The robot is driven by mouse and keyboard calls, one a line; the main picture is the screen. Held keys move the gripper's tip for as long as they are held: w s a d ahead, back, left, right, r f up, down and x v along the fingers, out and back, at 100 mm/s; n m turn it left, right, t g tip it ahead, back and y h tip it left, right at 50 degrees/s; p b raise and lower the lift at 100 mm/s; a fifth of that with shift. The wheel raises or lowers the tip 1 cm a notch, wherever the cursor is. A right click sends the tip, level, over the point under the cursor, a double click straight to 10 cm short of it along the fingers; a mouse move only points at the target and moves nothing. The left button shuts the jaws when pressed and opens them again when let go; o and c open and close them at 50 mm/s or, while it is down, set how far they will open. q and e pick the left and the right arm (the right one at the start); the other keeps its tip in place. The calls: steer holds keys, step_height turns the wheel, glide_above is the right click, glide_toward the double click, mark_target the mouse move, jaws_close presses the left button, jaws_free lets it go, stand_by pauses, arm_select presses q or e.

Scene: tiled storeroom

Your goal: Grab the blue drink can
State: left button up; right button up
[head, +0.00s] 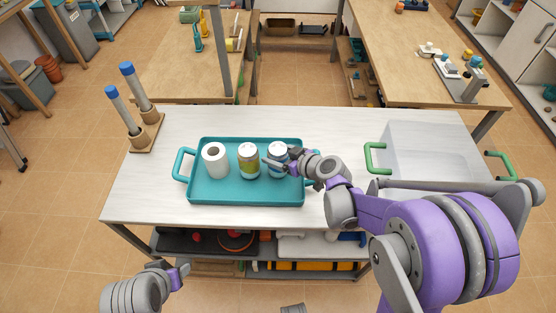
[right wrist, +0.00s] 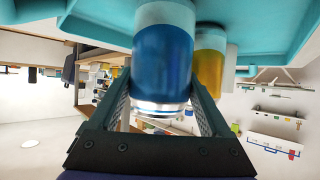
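The blue drink can (head: 278,155) stands upright at the right end of a teal tray (head: 245,197) in the head view. My right gripper (head: 279,161) reaches in from the right with its fingers on either side of the can. In the upside-down right wrist view, the blue can (right wrist: 163,60) fills the space between the two fingers. Each finger lies close along its side; whether they touch it, I cannot tell. My left gripper (head: 182,274) shows partly at the lower left, away from the table; its opening is unclear.
A green-yellow can (head: 248,162) stands just left of the blue can, and a white paper roll (head: 215,161) further left. A clear box with green handles (head: 376,160) is on the right of the table. A wooden stand with blue-topped posts (head: 146,134) is at the left.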

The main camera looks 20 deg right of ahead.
jaws_close()
